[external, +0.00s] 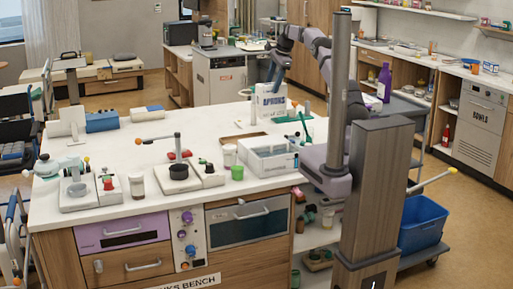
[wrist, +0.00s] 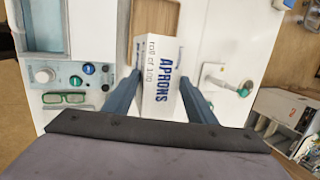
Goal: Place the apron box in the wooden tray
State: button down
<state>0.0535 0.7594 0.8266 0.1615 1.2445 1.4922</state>
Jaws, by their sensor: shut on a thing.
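The apron box (external: 270,103) is white with blue APRONS lettering. It stands upright toward the back of the white bench in the external view. My gripper (external: 275,82) is above it and shut on it. In the wrist view the box (wrist: 162,85) sits between the two blue fingers of my gripper (wrist: 160,78). I cannot tell whether the box touches the bench. The wooden tray (external: 243,143) is a low brown shape on the bench, in front and to the left of the box, partly hidden by things nearer the camera.
A device with a black pan (external: 179,172) is further left.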

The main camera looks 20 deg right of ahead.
aim_at(273, 106)
jog(key=shift+f+p, duration=1.2)
jog(key=shift+f, duration=4.85)
jog(key=c, duration=0.8)
grip_release()
jog(key=shift+f, duration=0.1)
jog(key=shift+o, duration=0.2)
jog(key=shift+r, duration=0.4)
jog(key=b+v, duration=0.4)
jog(key=v, duration=0.8)
jog(key=shift+s, duration=0.1)
